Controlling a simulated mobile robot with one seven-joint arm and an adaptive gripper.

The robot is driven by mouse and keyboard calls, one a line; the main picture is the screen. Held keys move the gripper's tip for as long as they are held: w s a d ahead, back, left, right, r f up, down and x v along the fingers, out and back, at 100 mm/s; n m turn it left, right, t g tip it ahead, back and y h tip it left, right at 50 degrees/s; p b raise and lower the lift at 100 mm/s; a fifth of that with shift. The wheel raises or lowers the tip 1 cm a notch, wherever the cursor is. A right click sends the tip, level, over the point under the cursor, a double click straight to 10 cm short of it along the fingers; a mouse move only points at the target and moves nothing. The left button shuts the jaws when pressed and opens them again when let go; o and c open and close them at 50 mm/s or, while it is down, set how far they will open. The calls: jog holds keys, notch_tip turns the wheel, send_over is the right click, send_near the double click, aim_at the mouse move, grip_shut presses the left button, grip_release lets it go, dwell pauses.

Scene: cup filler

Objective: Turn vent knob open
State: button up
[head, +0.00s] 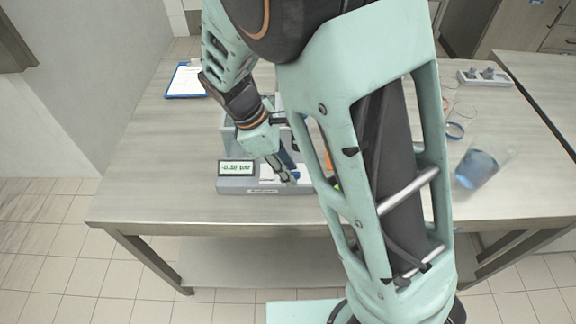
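The grey cup filler device (238,186) stands on the metal table, with a small display (237,168) that seems to read -0.30 bar. My gripper (290,178) points down at the front of the device, close to its top face. A small blue part (294,176) shows right at the fingertips; I cannot tell if it is the vent knob or whether the fingers touch it. No vent knob can be made out clearly, and my arm hides the right part of the device. The fingers are too small and overlapped to tell their opening.
A clear cup with blue liquid (479,168) looks tilted at the right of the table (150,200). Rings (455,130) and a grey tray with dark parts (485,76) lie behind it. A blue clipboard (186,81) lies at the back left. The table's left front is clear.

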jog(key=shift+c, duration=0.2)
grip_shut()
jog(key=shift+w+r+m+p, duration=0.1)
jog(key=shift+m+p, duration=0.2)
jog(key=shift+m, duration=0.1)
jog(key=shift+d+m+g+p, duration=0.1)
jog(key=shift+m+g+p, duration=0.45)
jog(key=shift+m, duration=0.55)
jog(key=m+g, duration=0.1)
jog(key=m, duration=0.1)
jog(key=m+p, duration=0.1)
jog(key=m, duration=0.1)
jog(key=shift+w+g+y, duration=0.15)
jog(key=shift+g+y, duration=0.2)
jog(key=shift+y, duration=0.05)
jog(key=m+y, duration=0.1)
jog(key=m, duration=0.2)
jog(key=m+g+p, duration=0.1)
jog(key=m, duration=0.2)
jog(key=shift+w+d+y, duration=0.1)
jog(key=shift+d+y, duration=0.05)
jog(key=shift+y, duration=0.25)
jog(key=m+y, duration=0.1)
jog(key=m, duration=0.3)
jog(key=shift+d+m+g+y, duration=0.1)
jog(key=shift+m+g+y, duration=0.2)
jog(key=shift+m+y, duration=0.1)
